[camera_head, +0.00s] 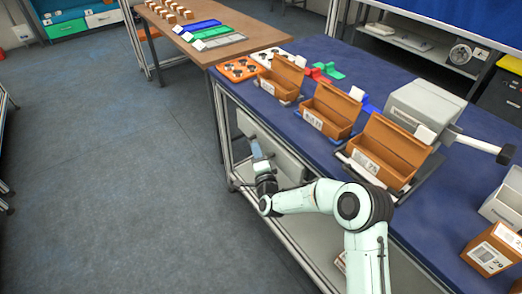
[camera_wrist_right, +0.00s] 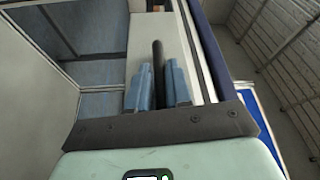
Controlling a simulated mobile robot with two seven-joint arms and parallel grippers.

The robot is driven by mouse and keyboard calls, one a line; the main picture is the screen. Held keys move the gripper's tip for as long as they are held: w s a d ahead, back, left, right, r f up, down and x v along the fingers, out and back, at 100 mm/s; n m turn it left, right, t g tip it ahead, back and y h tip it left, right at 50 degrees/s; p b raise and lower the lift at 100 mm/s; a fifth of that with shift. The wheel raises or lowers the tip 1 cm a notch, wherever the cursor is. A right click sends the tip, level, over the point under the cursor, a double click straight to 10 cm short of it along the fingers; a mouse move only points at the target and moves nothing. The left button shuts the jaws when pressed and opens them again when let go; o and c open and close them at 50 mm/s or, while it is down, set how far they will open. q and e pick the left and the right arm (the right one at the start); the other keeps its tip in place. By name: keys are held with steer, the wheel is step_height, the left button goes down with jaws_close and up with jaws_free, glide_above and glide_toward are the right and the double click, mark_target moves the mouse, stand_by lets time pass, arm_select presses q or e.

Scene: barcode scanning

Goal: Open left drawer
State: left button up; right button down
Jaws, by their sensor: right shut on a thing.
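The left drawer's pale grey front (camera_head: 284,150) is under the near edge of the blue-topped table. In the right wrist view its light front (camera_wrist_right: 146,32) carries a dark bar handle (camera_wrist_right: 158,62). My right gripper (camera_head: 256,150) reaches down to this drawer front. Its two blue-grey fingers (camera_wrist_right: 160,82) stand on either side of the dark handle and are shut on it. The drawer looks about flush with the table frame, but I cannot tell if it is slightly out. My left gripper is not in view.
The blue tabletop (camera_head: 430,232) bears several open brown boxes and a grey scanner-like device (camera_head: 416,106). A wooden table (camera_head: 226,55) with coloured trays stands beyond. A pale lower shelf (camera_head: 312,222) is under the drawer. The grey floor (camera_head: 110,190) to the left is clear.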

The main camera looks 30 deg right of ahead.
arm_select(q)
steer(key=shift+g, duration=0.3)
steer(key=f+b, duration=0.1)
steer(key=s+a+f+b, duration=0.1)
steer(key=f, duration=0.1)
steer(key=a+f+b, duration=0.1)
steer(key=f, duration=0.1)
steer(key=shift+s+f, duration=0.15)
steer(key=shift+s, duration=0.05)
arm_select(e)
steer(key=s+a, duration=0.1)
steer(key=a, duration=2.1)
steer(key=shift+s, duration=0.4)
steer(key=c, duration=1.1)
jaws_free()
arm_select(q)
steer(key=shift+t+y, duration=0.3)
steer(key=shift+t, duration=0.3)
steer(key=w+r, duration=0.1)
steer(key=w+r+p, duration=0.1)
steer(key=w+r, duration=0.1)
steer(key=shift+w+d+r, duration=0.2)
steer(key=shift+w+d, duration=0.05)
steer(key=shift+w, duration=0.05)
arm_select(e)
steer(key=v, duration=1.3)
steer(key=shift+s+f, duration=0.1)
steer(key=shift+s, duration=0.1)
